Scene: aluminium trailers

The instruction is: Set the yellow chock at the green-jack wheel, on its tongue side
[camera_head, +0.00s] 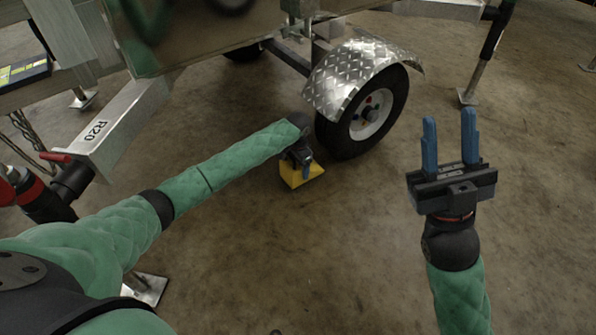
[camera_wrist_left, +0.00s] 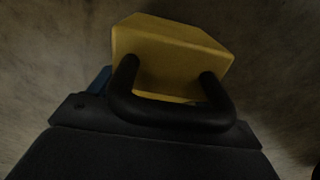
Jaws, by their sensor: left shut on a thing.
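The yellow chock (camera_head: 303,173) is at the end of my left arm, at floor level or just above it, left of the trailer wheel (camera_head: 368,118). I cannot tell whether it touches the floor. A gap of floor shows between chock and tyre. My left gripper (camera_head: 304,165) is shut on the chock and hides its upper part. In the left wrist view the chock (camera_wrist_left: 172,55) shows beyond a black handle-shaped bar. My right gripper (camera_head: 450,139) is raised over bare floor right of the wheel, its two blue fingers apart and empty. No green jack can be made out.
A diamond-plate fender (camera_head: 352,72) covers the wheel's top. A beam marked R20 (camera_head: 118,128) and a red-handled part (camera_head: 62,170) stand at left. A support leg (camera_head: 478,70) stands at right. The floor (camera_head: 320,260) in front is clear.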

